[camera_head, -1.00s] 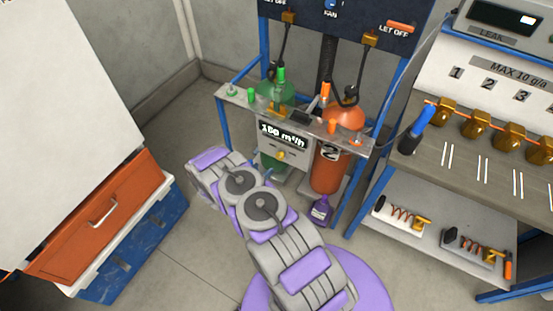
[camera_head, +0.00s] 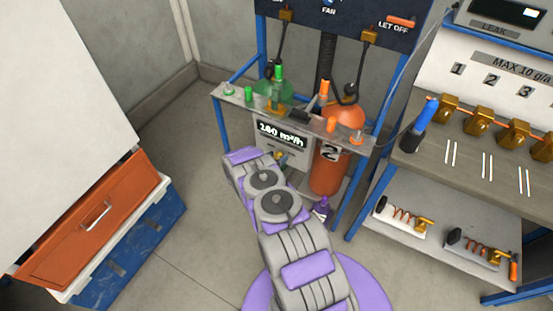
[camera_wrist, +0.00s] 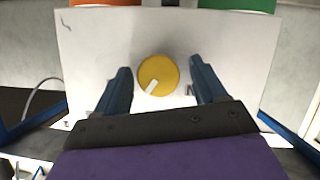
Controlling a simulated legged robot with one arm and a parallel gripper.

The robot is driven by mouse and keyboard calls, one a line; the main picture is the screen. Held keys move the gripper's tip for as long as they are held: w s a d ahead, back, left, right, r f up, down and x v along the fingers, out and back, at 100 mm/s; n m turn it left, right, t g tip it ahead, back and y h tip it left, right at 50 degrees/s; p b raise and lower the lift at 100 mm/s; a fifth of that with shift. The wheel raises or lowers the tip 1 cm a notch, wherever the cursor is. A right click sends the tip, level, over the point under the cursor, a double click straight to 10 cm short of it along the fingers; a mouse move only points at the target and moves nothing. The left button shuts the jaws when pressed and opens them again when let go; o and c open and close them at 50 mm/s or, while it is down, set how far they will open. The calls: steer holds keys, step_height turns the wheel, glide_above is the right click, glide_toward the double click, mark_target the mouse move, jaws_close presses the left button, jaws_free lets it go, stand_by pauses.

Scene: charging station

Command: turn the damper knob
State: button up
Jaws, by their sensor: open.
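The damper knob (camera_wrist: 158,74) is a round yellow dial with a pale pointer bar, mounted on a white panel (camera_wrist: 205,35) in the wrist view. The pointer aims to the lower left. My gripper (camera_wrist: 160,78) is open, with one dark blue finger on each side of the knob and a gap to each. I cannot tell how deep the fingertips reach relative to the knob. In the head view the yellow knob (camera_head: 279,155) shows small below the "180 m³/h" display (camera_head: 282,134), partly hidden by my arm.
Green (camera_head: 275,90) and orange (camera_head: 330,170) cylinders stand in the blue-framed station behind a metal shelf (camera_head: 300,116). A bench with brass fittings (camera_head: 440,108) is at right. An orange drawer (camera_head: 95,215) is at left.

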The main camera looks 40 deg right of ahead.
steer(key=c, duration=1.1)
steer(key=shift+o, duration=0.2)
steer(key=p, duration=0.3)
steer(key=shift+s+r+m+t, duration=0.15)
steer(key=shift+m+t, duration=0.15)
steer(key=shift+m, duration=0.1)
steer(key=shift+m+t+y+p, duration=0.3)
steer(key=shift+m+p, duration=0.2)
steer(key=shift+p, duration=0.25)
steer(key=shift+f, duration=0.2)
steer(key=o, duration=1.1)
steer(key=shift+c, duration=0.2)
steer(key=p+v, duration=0.3)
steer(key=v, duration=1.4)
steer(key=shift+a+p, duration=0.2)
steer(key=shift+p, duration=0.15)
